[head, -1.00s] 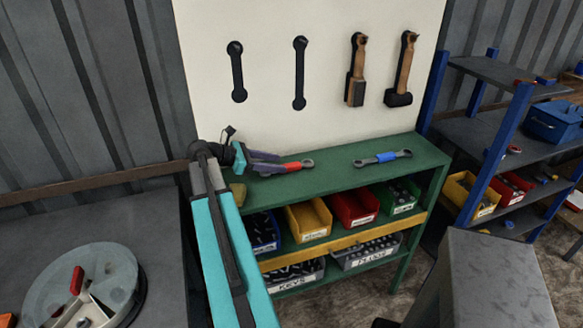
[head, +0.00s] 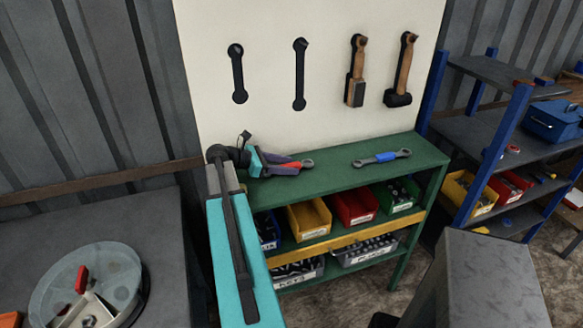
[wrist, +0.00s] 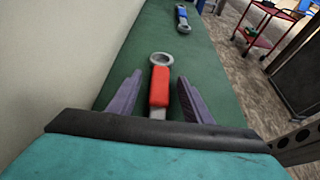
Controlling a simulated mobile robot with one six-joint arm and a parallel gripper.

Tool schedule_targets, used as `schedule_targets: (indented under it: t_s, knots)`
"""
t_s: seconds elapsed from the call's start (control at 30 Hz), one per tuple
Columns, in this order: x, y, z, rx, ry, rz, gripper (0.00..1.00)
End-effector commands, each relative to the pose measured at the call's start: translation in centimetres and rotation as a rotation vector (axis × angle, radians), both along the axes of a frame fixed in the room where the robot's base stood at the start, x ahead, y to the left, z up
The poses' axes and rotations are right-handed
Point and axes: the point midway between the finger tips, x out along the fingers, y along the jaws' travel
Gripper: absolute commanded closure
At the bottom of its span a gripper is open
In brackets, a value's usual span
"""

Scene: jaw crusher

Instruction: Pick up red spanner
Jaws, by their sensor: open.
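The red spanner (wrist: 159,86) lies on the green shelf top (wrist: 134,58), its grey ring end pointing away from my gripper in the wrist view. In the head view its ring end (head: 307,163) shows past my gripper (head: 287,164), which hides much of the handle. My gripper (wrist: 155,97) is open, with one purple finger on each side of the red handle. A gap shows between each finger and the handle. The near end of the spanner is hidden behind the gripper body.
A blue-handled spanner (head: 385,157) lies further right on the shelf top; it also shows in the wrist view (wrist: 183,18). A white tool board (head: 270,110) rises behind the shelf. Bins, including a yellow one (head: 309,218) and a red one (head: 353,207), stand below.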

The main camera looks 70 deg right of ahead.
Motion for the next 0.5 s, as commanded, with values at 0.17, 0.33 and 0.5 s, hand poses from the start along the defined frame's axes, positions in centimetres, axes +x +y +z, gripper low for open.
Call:
schedule_targets:
  t_s: [0.17, 0.33, 0.5]
  knots:
    - [0.01, 0.01, 0.02, 0.0, 0.0, 0.0, 0.58]
    - [0.02, 0.01, 0.02, 0.0, 0.0, 0.0, 0.87]
    - [0.03, 0.0, 0.07, -0.001, 0.001, 0.0, 1.0]
